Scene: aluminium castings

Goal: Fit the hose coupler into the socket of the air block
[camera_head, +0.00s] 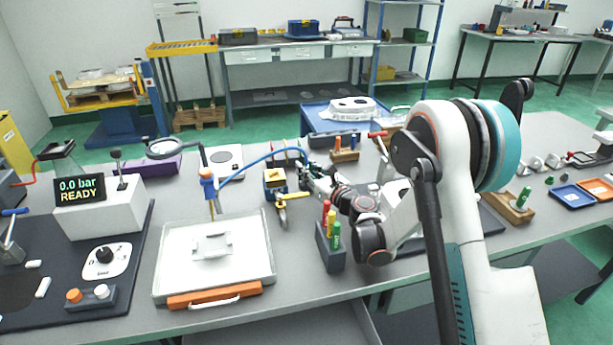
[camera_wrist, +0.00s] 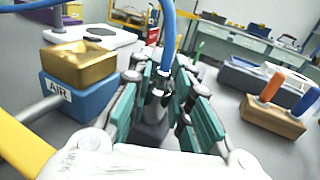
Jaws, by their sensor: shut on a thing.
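The air block (camera_wrist: 75,95) stands left of my gripper in the wrist view, a blue body with a brass top and an AIR label. In the head view the air block (camera_head: 274,181) stands just left of my gripper (camera_head: 308,171). My gripper (camera_wrist: 163,82) is shut on the hose coupler (camera_wrist: 161,86), a small dark and silver piece between its teal fingers. A blue hose (camera_wrist: 168,35) rises from the coupler. The coupler is apart from the block. The block's socket is not clearly visible.
A yellow lever (camera_head: 293,196) sticks out beside the block. A holder with colored markers (camera_head: 330,255) stands in front of my arm. A white casting tray (camera_head: 168,265) lies to the left. A wooden holder (camera_wrist: 272,118) with orange and blue handles stands right in the wrist view.

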